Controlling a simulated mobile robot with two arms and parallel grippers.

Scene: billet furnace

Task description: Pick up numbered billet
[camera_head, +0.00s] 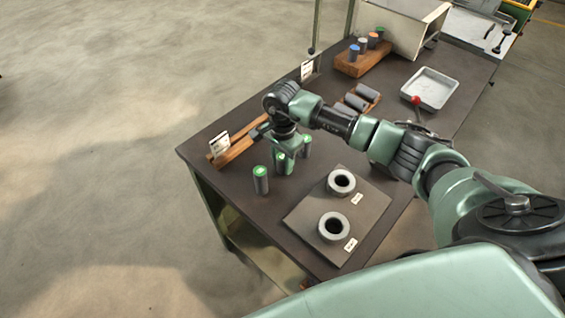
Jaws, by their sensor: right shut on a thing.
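Several dark grey billets with green tops stand upright on the dark table (228,180). One green-topped billet (261,181) stands free in front and to the left of my right gripper. Another green-topped billet (306,147) is just to its right, partly hidden by my arm. My right gripper (283,158) points down and is shut on the middle green-topped billet (281,168), which is largely hidden between the fingers. I cannot tell whether that billet touches the table. No number is readable on the billets. My left gripper is out of view.
A grey plate (300,215) carries two metal rings (341,183) (333,227) with tags. A wooden rail (233,151) with a white card (219,144) lies at left. Behind are a rack of grey cylinders (357,101), a block (350,69) with coloured-top pieces, and a metal tray (431,87).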

